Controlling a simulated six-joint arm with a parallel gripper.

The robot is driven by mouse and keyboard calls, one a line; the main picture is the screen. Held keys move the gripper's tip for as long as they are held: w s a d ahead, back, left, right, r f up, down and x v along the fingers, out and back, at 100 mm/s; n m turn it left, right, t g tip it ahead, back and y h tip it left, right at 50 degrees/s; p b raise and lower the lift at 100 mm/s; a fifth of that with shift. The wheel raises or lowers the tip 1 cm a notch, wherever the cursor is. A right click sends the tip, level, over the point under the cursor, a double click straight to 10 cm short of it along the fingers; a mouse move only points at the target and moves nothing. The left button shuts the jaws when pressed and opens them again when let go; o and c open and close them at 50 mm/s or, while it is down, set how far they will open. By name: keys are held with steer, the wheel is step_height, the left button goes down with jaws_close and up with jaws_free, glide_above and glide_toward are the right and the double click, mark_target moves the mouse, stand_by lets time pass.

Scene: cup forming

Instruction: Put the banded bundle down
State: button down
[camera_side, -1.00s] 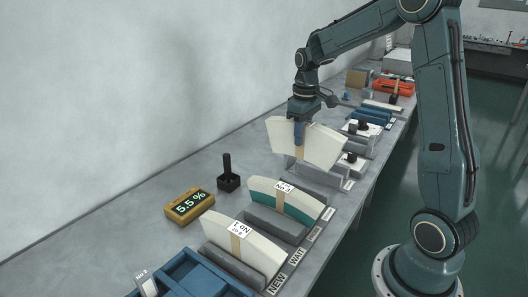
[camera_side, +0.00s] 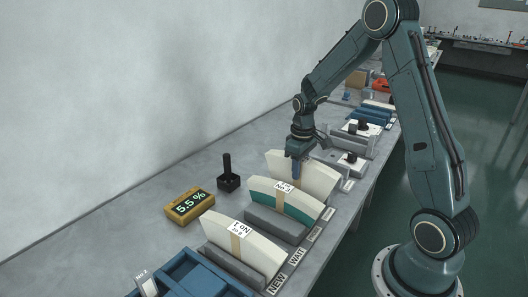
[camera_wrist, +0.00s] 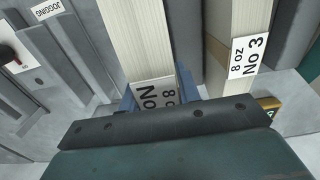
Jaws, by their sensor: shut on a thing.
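My gripper (camera_side: 296,172) is shut on a cream, fan-shaped banded bundle (camera_side: 318,176), gripping it at its middle over the band. The bundle is upright and low at the grey holder behind the teal-edged bundle. Its lower edge is partly hidden, so I cannot tell whether it touches the holder's floor. In the wrist view the held bundle (camera_wrist: 146,38) runs up from the jaws, with a white 8 oz tag (camera_wrist: 156,94) whose number is hidden.
A bundle with a teal lower part (camera_side: 300,207) stands in the neighbouring holder; its tag reads No 3 in the wrist view (camera_wrist: 248,58). Bundle No 1 (camera_side: 262,250) stands nearer. A yellow meter (camera_side: 189,205) reads 5.5 %. A black-handled stamp (camera_side: 228,180) stands behind.

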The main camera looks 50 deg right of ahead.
steer(key=shift+f, duration=2.05)
steer(key=shift+f, duration=0.15)
steer(key=c, duration=1)
jaws_free()
step_height(320, 180, up, 11)
steer(key=shift+r, duration=0.65)
